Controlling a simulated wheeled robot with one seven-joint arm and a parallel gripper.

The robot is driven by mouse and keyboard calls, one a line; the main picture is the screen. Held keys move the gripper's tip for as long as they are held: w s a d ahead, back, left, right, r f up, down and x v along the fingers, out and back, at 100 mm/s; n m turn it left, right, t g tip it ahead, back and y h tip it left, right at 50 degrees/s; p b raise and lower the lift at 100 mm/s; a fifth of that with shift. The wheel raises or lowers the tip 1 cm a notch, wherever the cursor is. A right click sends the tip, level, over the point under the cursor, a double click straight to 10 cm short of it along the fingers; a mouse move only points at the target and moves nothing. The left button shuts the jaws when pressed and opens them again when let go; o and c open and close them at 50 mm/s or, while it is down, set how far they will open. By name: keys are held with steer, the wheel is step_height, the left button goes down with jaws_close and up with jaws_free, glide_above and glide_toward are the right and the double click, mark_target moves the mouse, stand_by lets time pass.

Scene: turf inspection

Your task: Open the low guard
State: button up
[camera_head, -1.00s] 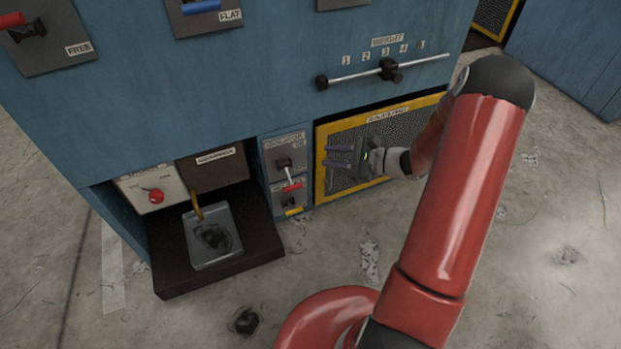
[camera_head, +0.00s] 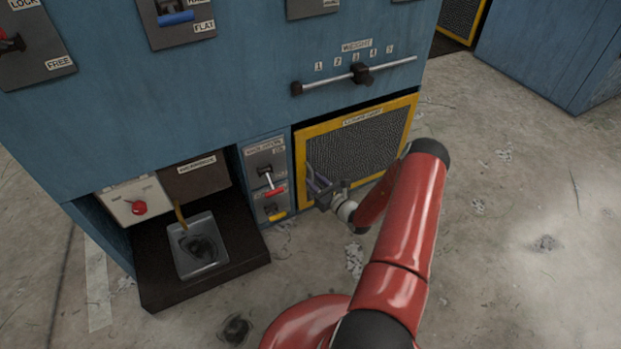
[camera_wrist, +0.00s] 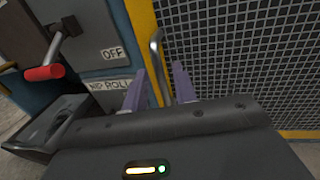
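The low guard (camera_head: 365,143) is a dark mesh panel in a yellow frame, low on the blue machine in the head view. It looks closed. In the wrist view its mesh (camera_wrist: 240,55) and yellow frame (camera_wrist: 140,22) fill the right side. An upright grey metal handle (camera_wrist: 155,55) stands by the frame's left edge. My gripper (camera_head: 316,178) is at the guard's lower left edge. In the wrist view my gripper (camera_wrist: 160,85) is open, its two purple-grey fingers apart. The handle shows between them; I cannot tell whether either finger touches it.
A red-tipped lever (camera_head: 268,182) is on the panel just left of my gripper, with a yellow-tipped one (camera_head: 273,211) below. A dark ledge with a metal tray (camera_head: 186,268) juts out farther left. The weight slider bar (camera_head: 325,79) sits above the guard. Floor right of my arm is clear.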

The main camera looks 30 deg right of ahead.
steer(key=shift+x, duration=1.25)
jaws_close()
